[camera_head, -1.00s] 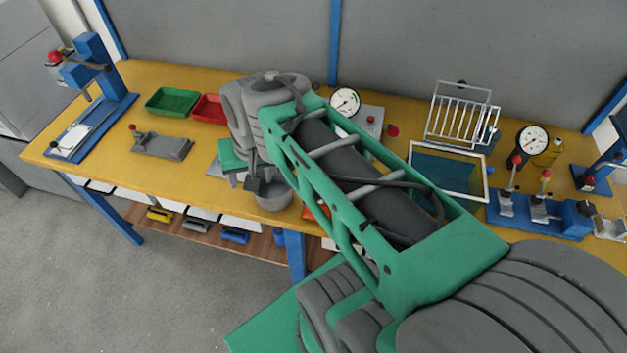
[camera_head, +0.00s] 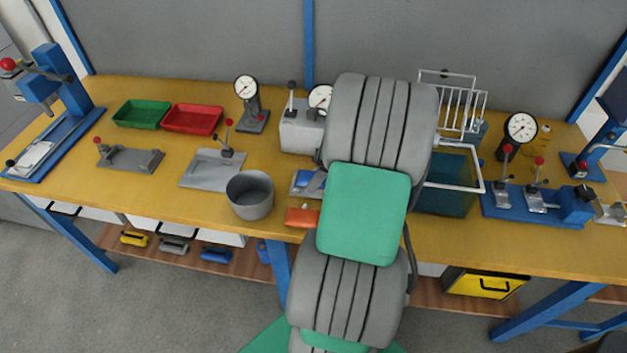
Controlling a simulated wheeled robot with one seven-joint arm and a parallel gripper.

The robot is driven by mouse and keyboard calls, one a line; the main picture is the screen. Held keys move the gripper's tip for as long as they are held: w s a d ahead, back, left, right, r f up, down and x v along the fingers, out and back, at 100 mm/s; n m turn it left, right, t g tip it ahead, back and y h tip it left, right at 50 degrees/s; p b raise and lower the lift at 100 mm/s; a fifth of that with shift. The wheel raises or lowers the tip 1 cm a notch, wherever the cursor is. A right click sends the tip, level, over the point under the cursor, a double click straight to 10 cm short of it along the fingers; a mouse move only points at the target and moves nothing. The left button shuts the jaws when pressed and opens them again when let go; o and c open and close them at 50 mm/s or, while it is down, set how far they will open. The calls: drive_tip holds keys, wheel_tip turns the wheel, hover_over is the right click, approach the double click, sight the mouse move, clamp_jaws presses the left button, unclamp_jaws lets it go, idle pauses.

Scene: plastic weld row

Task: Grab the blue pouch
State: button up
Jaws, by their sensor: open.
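A small blue item (camera_head: 215,254) that looks like the blue pouch lies on the wooden lower shelf under the bench, right of a grey item (camera_head: 172,246) and a yellow item (camera_head: 133,238) of similar shape. Another blue thing (camera_head: 263,252) stands near the bench leg, partly hidden. A blue and grey thing (camera_head: 307,183) lies on the bench top, partly behind my arm. I cannot tell for certain which is the pouch. My gripper does not show; my green and grey arm rises in the middle and hides part of the bench.
The yellow bench top (camera_head: 150,195) carries a green tray (camera_head: 142,114), a red tray (camera_head: 194,119), a grey pot (camera_head: 250,195), clamps, dial gauges and a wire rack (camera_head: 452,105). An orange block (camera_head: 302,217) lies at the front edge. The floor at left front is clear.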

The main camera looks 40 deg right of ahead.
drive_tip(key=shift+x, duration=0.9)
drive_tip(key=shift+r, duration=0.1)
drive_tip(key=shift+c, duration=0.4)
drive_tip(key=c, duration=1.5)
